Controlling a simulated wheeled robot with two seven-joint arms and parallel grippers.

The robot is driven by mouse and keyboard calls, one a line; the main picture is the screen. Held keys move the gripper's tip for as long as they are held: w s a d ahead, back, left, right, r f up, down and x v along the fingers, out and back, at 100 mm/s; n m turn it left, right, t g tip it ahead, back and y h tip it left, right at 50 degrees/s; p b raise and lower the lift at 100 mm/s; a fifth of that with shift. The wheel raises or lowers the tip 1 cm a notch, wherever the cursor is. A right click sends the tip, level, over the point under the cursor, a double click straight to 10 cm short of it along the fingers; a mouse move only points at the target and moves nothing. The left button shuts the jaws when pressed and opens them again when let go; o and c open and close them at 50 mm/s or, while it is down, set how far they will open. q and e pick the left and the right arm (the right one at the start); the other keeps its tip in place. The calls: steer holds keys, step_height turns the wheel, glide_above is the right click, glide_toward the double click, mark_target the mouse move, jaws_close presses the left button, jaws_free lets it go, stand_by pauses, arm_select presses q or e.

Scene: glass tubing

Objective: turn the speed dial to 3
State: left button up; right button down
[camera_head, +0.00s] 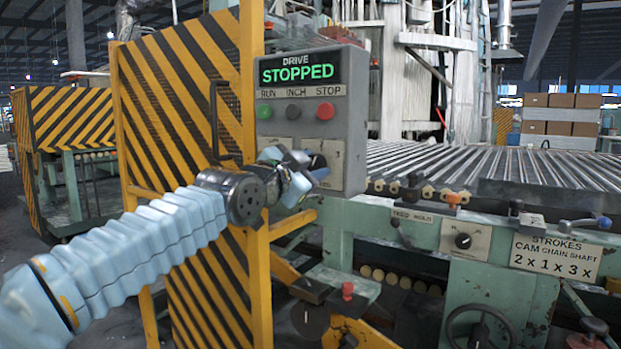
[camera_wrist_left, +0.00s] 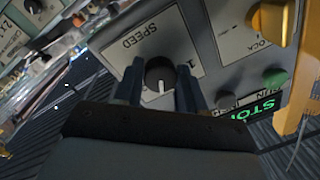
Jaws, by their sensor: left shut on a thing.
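The grey control box (camera_head: 347,85) carries a display reading STOPPED. Its lower part holds the speed plate, seen upside down in the left wrist view (camera_wrist_left: 150,38) with the word SPEED and a numeral that looks like 1. The dark round speed dial (camera_wrist_left: 159,72) has a white pointer line. My left gripper (camera_wrist_left: 157,88) is shut on the dial, with one finger on each side of it. In the head view my left gripper (camera_head: 315,172) is at the box's lower front and partly hides the plate. The other numerals cannot be read. My right gripper is not in view.
Green RUN, grey INCH and red STOP buttons (camera_head: 325,111) sit above the dial. A yellow striped guard panel with a handle (camera_head: 180,90) stands left of the box. The roller bed (camera_head: 470,165) and another knob plate (camera_head: 465,240) lie to the right.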

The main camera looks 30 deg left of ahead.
arm_select(q)
steer(key=m, duration=0.2)
steer(key=shift+m, duration=0.4)
steer(key=m, duration=0.3)
steer(key=shift+m, duration=0.7)
steer(key=shift+h, duration=0.3)
steer(key=o, duration=1.1)
steer(key=shift+c, duration=0.2)
steer(key=shift+s, duration=0.1)
steer(key=s+b, duration=0.2)
steer(key=s, duration=1.1)
steer(key=shift+s+a+f, duration=0.25)
steer(key=shift+a+f, duration=0.1)
steer(key=shift+f, duration=0.1)
